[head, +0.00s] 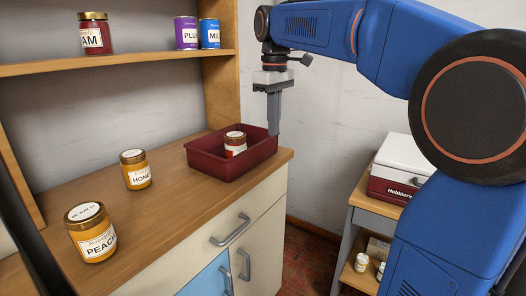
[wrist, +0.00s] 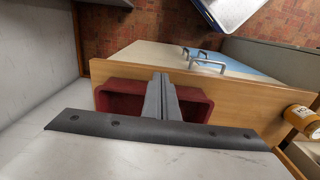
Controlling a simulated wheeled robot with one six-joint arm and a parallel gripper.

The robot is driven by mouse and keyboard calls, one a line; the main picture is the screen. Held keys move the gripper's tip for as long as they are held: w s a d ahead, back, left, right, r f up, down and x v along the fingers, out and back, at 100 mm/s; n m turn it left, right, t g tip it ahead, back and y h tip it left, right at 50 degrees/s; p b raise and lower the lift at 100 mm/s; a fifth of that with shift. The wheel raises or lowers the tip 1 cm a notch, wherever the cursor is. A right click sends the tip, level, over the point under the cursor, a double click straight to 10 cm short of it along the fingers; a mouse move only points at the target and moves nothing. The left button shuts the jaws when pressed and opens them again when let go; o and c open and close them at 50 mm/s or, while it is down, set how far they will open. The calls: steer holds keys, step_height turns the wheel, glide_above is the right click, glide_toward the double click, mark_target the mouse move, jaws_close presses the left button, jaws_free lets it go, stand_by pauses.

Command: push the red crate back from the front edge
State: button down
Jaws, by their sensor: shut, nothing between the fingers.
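The red crate (head: 215,172) is an open box near the right end of the wooden counter, with its long side close to the front edge. A jar (head: 235,148) with a dark red and white label stands inside it. My gripper (head: 273,132) points down at the crate's right corner, its fingers together and empty. I cannot tell whether they touch the crate wall. In the wrist view my shut fingers (wrist: 161,98) cover the middle of the crate (wrist: 118,99), and the jar in it is hidden.
A honey jar (head: 136,169) and a peach jar (head: 91,232) stand on the counter (head: 180,205) left of the crate. A shelf (head: 130,61) above holds several containers. A side stand with a red and white cooler (head: 399,170) is at right. Cabinet handles (head: 231,229) stick out below the front edge.

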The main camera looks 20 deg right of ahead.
steer(key=f, duration=0.3)
steer(key=w+a+f, duration=0.1)
steer(key=f, duration=0.2)
steer(key=w+f, duration=0.1)
steer(key=f, duration=0.3)
steer(key=shift+a, duration=0.15)
steer(key=shift+w+a+r, duration=0.1)
steer(key=shift+w+a, duration=0.4)
steer(key=shift+w, duration=0.25)
glide_toward(220, 152)
step_height(220, 152, down, 5)
steer(key=shift+a+f, duration=0.1)
steer(key=shift+f, duration=0.1)
